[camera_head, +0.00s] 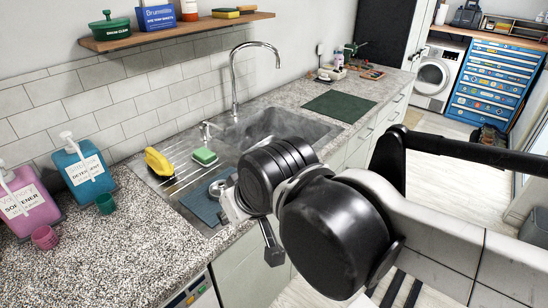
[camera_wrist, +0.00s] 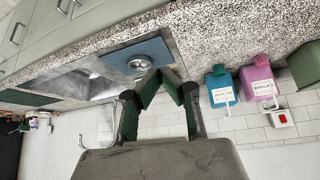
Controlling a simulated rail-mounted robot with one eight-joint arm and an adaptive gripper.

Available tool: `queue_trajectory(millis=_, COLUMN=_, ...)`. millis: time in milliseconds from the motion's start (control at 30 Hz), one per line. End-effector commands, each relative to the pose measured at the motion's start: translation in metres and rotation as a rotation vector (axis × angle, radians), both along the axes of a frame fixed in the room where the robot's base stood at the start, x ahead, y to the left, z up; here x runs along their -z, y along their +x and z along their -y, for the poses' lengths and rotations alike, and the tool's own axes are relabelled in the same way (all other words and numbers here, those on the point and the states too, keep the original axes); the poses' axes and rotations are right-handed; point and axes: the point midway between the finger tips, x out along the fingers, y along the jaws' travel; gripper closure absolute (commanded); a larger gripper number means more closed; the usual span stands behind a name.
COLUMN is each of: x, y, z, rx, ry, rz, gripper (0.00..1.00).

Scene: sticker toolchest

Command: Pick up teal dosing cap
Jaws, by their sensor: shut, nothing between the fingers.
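The teal dosing cap (camera_head: 106,203) is a small cup standing on the speckled counter at the left in the head view. It is just in front of the teal detergent bottle (camera_head: 84,166). In the wrist view, which is upside down, the cap (camera_wrist: 217,69) shows beside the bottle (camera_wrist: 222,92), right of my fingers. My gripper (camera_wrist: 158,74) is shut and empty, with its fingertips in front of the sink area. It is apart from the cap. In the head view my wrist hides most of the gripper.
A pink softener bottle (camera_head: 24,200) and pink cap (camera_head: 45,237) stand left of the teal ones. The sink (camera_head: 270,130), tall faucet (camera_head: 236,80), yellow item (camera_head: 158,162) and green sponge (camera_head: 205,156) lie to the right. A shelf (camera_head: 180,30) hangs above. The front counter is clear.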

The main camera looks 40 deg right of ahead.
Motion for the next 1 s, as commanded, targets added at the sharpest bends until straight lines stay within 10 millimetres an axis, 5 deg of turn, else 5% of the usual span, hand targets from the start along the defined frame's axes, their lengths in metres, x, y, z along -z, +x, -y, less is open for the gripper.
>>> queue_trajectory(millis=400, x=0.0, y=0.0, z=0.0, rx=0.0, ry=0.0, rz=0.0, gripper=1.0)
queue_trajectory(millis=867, x=0.0, y=0.0, z=0.0, rx=0.0, ry=0.0, rz=0.0, gripper=0.4)
queue_trajectory(millis=1000, x=0.0, y=0.0, z=0.0, rx=0.0, ry=0.0, rz=0.0, gripper=0.37)
